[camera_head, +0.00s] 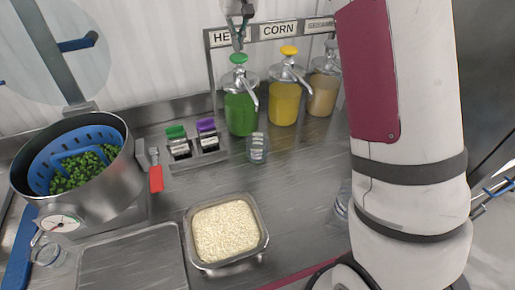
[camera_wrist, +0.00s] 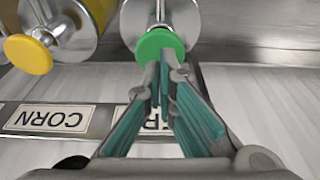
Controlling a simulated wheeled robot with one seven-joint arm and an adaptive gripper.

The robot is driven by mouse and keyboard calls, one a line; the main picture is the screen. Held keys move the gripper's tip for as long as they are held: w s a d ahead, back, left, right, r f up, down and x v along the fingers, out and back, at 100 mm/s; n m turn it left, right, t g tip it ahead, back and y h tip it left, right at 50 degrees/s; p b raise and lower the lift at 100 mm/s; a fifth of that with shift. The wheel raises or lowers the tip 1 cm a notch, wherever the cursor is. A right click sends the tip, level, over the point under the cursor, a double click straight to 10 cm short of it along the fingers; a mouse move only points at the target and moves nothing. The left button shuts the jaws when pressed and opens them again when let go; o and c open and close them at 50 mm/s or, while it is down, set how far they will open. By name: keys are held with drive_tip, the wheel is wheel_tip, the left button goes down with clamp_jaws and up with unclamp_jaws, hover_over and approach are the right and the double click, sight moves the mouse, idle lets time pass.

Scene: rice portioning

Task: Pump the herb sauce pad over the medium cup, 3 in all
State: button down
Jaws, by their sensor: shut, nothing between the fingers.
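The herb sauce dispenser (camera_head: 241,112) is a clear jar of green sauce with a metal pump and a round green pad (camera_head: 239,58) on top. My gripper (camera_head: 239,46) points down just above the green pad. In the wrist view my shut, empty fingers (camera_wrist: 166,72) reach to the edge of the green pad (camera_wrist: 160,44); whether they touch it I cannot tell. A small clear cup (camera_head: 257,149), seemingly the medium cup, stands upright in front of the green jar, below its spout. Its contents are too small to make out.
A yellow corn dispenser (camera_head: 284,101) and a tan dispenser (camera_head: 323,92) stand to the right. A sign rack (camera_head: 213,63) is behind. Green and purple labelled blocks (camera_head: 178,142) are left of the cup. A rice pan (camera_head: 190,238) and a pot with a blue strainer (camera_head: 112,185) are nearer.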

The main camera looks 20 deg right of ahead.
sight(239, 56)
drive_tip(key=shift+f, duration=0.1)
drive_tip(key=shift+f, duration=1.85)
drive_tip(key=shift+r, duration=2)
drive_tip(key=shift+f, duration=0.15)
drive_tip(key=shift+f+b, duration=0.4)
drive_tip(key=shift+f, duration=1.45)
drive_tip(key=shift+r, duration=2)
